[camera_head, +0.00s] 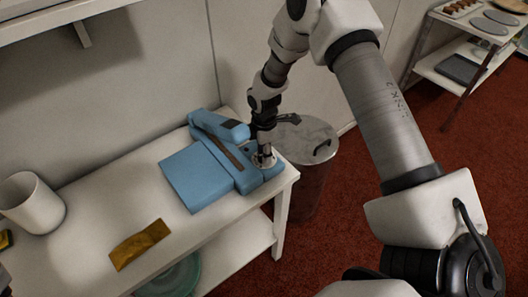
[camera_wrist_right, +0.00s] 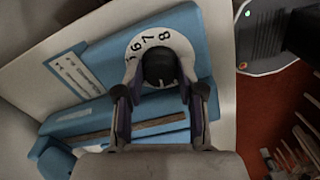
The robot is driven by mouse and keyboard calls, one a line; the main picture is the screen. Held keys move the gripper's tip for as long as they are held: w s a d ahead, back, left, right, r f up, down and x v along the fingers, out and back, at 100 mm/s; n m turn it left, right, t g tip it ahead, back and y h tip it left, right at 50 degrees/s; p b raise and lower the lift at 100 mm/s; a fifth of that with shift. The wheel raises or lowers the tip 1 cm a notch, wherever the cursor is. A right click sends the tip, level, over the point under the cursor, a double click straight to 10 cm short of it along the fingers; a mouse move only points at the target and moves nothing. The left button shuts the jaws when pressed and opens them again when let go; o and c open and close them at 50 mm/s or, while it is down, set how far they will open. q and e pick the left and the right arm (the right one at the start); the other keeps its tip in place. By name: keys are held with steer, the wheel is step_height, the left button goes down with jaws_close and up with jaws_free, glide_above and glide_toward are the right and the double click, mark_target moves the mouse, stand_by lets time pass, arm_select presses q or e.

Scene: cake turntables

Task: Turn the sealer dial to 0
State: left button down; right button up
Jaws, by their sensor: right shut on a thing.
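The blue sealer (camera_head: 200,175) lies on the white table, near its right end, with its arm along the wall side. Its dial is a white ring (camera_head: 264,161) with a black knob. In the right wrist view the dial ring (camera_wrist_right: 146,42) shows the numbers 5 to 8 on its far side, and the black knob (camera_wrist_right: 160,67) has a small pale mark on its near edge. The number 0 is not visible. My right gripper (camera_wrist_right: 161,94) points down over the dial, its two fingers on either side of the knob, shut on it.
A white mug (camera_head: 34,203) and a gold packet (camera_head: 140,244) are on the table (camera_head: 85,225) to the left. A lidded metal bin (camera_head: 305,150) stands past the table's right end. A white shelf unit (camera_head: 470,45) is at the far right over red carpet.

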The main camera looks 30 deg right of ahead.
steer(key=n, duration=0.4)
steer(key=shift+n, duration=0.3)
steer(key=shift+n+b, duration=0.35)
steer(key=shift+n, duration=1.55)
steer(key=o, duration=0.9)
step_height(320, 180, up, 12)
steer(key=shift+f, duration=0.1)
